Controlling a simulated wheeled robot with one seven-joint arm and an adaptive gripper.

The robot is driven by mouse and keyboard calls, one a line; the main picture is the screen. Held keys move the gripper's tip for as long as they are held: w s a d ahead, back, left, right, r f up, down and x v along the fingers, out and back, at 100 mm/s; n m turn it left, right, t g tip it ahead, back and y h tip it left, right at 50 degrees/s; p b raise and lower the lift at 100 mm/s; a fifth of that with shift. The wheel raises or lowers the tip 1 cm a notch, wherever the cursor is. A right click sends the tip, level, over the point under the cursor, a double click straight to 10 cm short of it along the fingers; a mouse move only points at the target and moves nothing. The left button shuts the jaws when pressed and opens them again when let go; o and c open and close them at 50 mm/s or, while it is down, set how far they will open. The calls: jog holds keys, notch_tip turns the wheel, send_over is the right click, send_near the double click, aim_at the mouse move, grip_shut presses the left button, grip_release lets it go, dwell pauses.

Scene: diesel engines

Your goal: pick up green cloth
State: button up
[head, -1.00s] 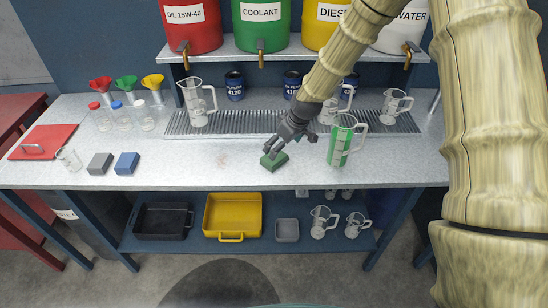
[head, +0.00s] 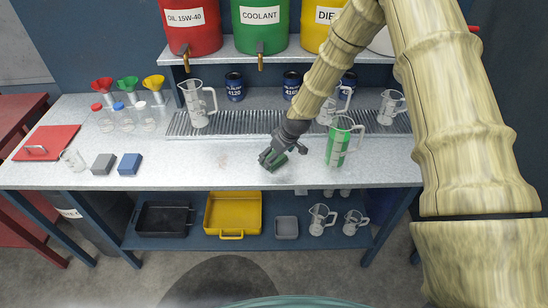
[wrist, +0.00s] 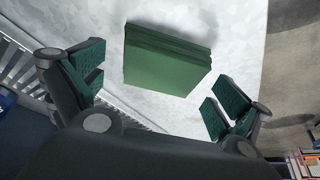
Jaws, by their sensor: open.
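The green cloth (wrist: 166,57) is a folded block lying on the pale worktop. In the wrist view it sits ahead of my gripper (wrist: 155,95), centred between the two open fingers and apart from both. In the head view the gripper (head: 270,163) is low over the worktop at the cloth (head: 276,163), and the fingers hide part of it.
A grey cloth (head: 103,163) and a blue cloth (head: 130,163) lie to the left. A drain grate (head: 250,121) with jugs and filters runs behind. The worktop between is clear.

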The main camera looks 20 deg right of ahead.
jog(key=shift+w+a+f, duration=0.1)
jog(key=shift+w+f, duration=0.1)
jog(key=shift+f, duration=0.25)
jog(key=c, duration=1)
jog(key=shift+o, duration=0.2)
jog(key=shift+r, duration=0.15)
jog(key=shift+r+b, duration=0.95)
jog(key=shift+r, duration=0.25)
jog(key=s+a+r+b, duration=0.1)
jog(key=s+a+b, duration=0.1)
jog(key=s, duration=0.6)
jog(key=s+a+r+b, duration=0.1)
jog(key=s+b, duration=0.2)
jog(key=s, duration=0.4)
jog(key=shift+s+a+r+b, duration=0.2)
jog(key=shift+s+a+b, duration=0.15)
